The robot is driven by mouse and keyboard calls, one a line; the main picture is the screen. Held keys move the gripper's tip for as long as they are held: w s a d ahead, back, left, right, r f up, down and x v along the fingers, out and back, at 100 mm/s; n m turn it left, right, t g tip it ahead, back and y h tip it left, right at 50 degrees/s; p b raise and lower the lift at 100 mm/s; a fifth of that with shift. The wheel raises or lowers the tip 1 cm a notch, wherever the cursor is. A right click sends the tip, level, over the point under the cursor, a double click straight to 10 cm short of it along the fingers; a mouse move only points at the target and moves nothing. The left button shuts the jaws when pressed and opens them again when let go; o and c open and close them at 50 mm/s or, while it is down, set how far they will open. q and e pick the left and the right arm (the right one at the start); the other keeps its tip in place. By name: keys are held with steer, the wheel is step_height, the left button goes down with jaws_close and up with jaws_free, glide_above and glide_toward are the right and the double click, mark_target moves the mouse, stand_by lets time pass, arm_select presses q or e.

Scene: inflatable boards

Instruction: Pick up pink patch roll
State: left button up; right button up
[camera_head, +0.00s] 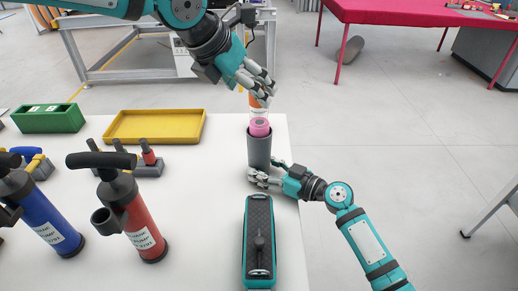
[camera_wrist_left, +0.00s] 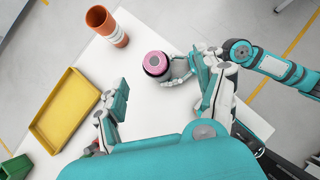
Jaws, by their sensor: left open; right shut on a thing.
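The pink patch roll (camera_head: 260,128) sits in the top of a dark grey cylinder (camera_head: 259,151), sticking out above its rim. In the left wrist view the pink roll (camera_wrist_left: 155,62) shows from above as a ring with a dark centre. My right gripper (camera_head: 265,178) is shut on the lower part of the cylinder, which stands upright near the table's right edge. My left gripper (camera_head: 266,88) is open above the roll and apart from it. In the left wrist view the roll lies ahead, between the spread fingers of the left gripper (camera_wrist_left: 160,88).
An orange tube with a white label (camera_wrist_left: 107,26) stands behind the cylinder. A yellow tray (camera_head: 155,126) and green bin (camera_head: 48,118) are at the back left. Red (camera_head: 136,222) and blue (camera_head: 43,215) pumps stand at left. A teal-edged black tool (camera_head: 259,235) lies in front.

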arm_select(q)
steer(key=a+f, duration=0.2)
steer(key=y, duration=0.1)
glide_toward(258, 123)
step_height(258, 123, down, 3)
steer(key=w, duration=0.2)
steer(key=shift+s+d+x, duration=0.1)
steer(key=shift+d+x, duration=0.05)
steer(key=shift+x, duration=0.75)
steer(key=shift+s+d+x, duration=0.1)
steer(key=shift+d+x, duration=0.05)
steer(key=shift+x, duration=0.8)
steer(key=shift+s+d+x, duration=0.15)
steer(key=shift+x, duration=0.75)
steer(key=shift+r, duration=0.1)
steer(key=c, duration=1.5)
